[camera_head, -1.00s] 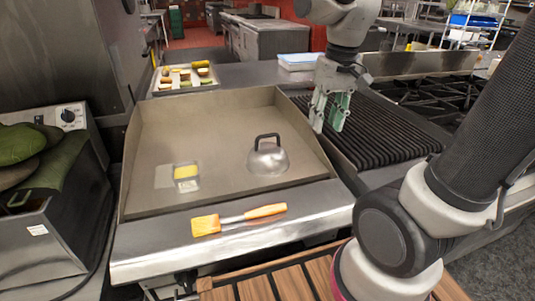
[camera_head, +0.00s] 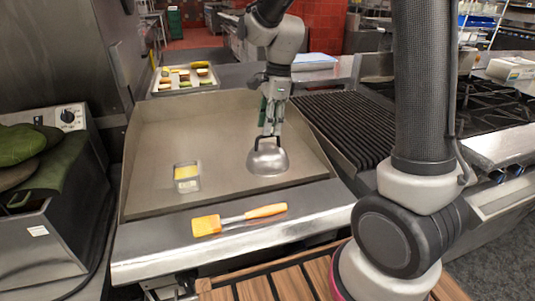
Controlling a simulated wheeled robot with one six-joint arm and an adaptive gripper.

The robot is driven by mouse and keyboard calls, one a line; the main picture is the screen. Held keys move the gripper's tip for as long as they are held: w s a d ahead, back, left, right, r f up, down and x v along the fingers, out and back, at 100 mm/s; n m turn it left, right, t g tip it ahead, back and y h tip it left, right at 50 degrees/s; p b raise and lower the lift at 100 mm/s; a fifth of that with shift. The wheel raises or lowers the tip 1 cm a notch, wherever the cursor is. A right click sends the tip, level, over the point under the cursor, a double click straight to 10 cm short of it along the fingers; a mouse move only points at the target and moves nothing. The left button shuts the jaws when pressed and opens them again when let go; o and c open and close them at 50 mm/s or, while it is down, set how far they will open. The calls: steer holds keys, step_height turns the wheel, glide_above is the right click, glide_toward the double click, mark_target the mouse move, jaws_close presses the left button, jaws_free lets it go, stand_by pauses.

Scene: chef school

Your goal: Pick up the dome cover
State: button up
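The dome cover (camera_head: 268,160) is a shiny metal dome with a dark handle on top. It sits on the right front part of the flat griddle (camera_head: 215,125). My gripper (camera_head: 269,130) points down directly above the dome cover, with its fingertips at the height of the handle. The fingers overlap the handle in the picture. Whether they are closed on it cannot be told from this view.
A small clear container with something yellow (camera_head: 187,177) sits left of the dome on the griddle. An orange-handled brush (camera_head: 238,218) lies on the front ledge. A tray of food (camera_head: 186,78) stands behind. A ribbed grill (camera_head: 350,125) is to the right.

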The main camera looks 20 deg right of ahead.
mark_target(268, 149)
steer(key=f, duration=0.4)
steer(key=shift+a+f, duration=0.1)
steer(key=shift+a, duration=0.2)
jaws_close()
